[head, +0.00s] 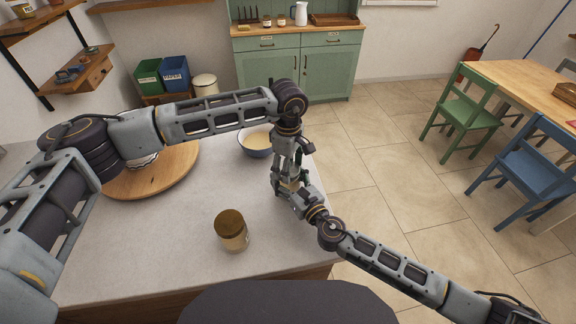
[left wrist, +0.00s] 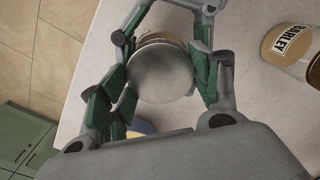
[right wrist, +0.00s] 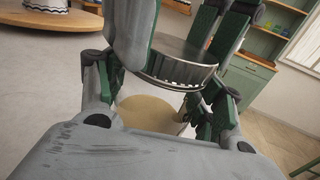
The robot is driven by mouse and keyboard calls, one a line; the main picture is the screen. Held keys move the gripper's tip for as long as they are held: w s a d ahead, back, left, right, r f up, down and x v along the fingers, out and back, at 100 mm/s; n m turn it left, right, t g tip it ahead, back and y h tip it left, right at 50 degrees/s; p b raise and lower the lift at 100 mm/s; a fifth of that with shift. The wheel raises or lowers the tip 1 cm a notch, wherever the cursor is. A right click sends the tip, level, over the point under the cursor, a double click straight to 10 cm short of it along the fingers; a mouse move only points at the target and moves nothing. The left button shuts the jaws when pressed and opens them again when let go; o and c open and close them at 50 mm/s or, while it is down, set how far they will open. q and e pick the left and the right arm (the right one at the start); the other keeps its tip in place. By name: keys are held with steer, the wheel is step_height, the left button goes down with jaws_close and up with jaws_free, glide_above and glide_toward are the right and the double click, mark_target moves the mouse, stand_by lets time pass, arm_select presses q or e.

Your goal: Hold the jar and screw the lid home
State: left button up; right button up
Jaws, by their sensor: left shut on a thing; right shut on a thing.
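The lid (left wrist: 163,74) is a round grey metal disc, seen face-on in the left wrist view. Its ridged rim (right wrist: 180,68) shows in the right wrist view. The pale jar (right wrist: 152,114) shows below the lid there, with yellowish contents. My left gripper (head: 287,168) comes down from above and is shut on the lid. My right gripper (head: 286,190) reaches in from the side, lower down, and is shut on the jar. The fingers hide most of both in the head view. I cannot tell how far the lid sits down on the jar.
A brown-lidded jar labelled barley (left wrist: 288,45) stands on the worktop (head: 150,250), to the left of my grippers in the head view (head: 231,230). A blue-rimmed bowl (head: 257,152) is behind my grippers. A round wooden board (head: 170,175) lies at left. The worktop's right edge is close.

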arm_select(q)
steer(key=o, duration=1.2)
arm_select(e)
steer(key=shift+f, duration=0.15)
arm_select(q)
steer(key=shift+r, duration=0.1)
steer(key=shift+r, duration=5.9)
arm_select(e)
steer(key=o, duration=2.1)
steer(key=shift+c, duration=0.2)
steer(key=shift+v, duration=6)
